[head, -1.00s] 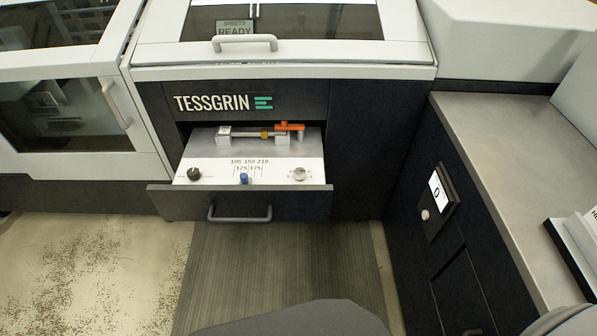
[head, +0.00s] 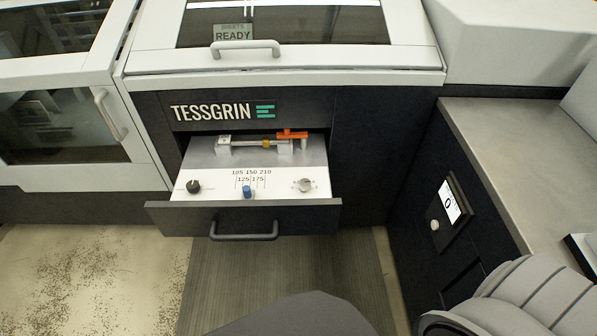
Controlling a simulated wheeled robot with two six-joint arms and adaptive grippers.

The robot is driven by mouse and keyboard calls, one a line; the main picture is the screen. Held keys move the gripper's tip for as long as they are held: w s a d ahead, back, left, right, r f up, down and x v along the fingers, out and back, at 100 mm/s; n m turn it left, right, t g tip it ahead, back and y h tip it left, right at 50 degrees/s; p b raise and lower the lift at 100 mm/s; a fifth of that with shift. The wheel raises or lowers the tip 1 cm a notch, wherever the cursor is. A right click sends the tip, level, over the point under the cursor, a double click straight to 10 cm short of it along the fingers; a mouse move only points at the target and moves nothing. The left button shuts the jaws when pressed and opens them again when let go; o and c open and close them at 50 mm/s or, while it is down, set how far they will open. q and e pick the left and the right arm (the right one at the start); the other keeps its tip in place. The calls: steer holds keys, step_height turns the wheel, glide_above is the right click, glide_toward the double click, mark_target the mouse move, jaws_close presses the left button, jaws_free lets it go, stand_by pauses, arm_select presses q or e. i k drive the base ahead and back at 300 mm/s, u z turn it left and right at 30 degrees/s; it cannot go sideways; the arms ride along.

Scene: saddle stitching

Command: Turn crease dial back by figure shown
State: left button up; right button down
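An open drawer (head: 215,187) juts from the dark front of the machine, with its control panel facing up. On the panel are a black knob (head: 194,187) at the left, a blue knob (head: 248,192) on a scale printed 105, 125, 150, 175, 210, and a silver dial (head: 305,185) at the right. Marks around the silver dial are too small to read. No label tells which one is the crease dial. A display (head: 449,201) on the right cabinet shows 0. Neither gripper is in view; a grey ribbed arm part of mine enters at the lower right.
Behind the knobs lies a rod with an orange lever (head: 291,135) and a brass-coloured piece. The drawer handle (head: 244,231) sticks out at the front. A steel counter (head: 500,135) stands at the right. The floor mat (head: 225,285) before the drawer is mostly clear.

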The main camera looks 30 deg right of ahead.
mark_target(304, 184)
steer(key=z, duration=1.25)
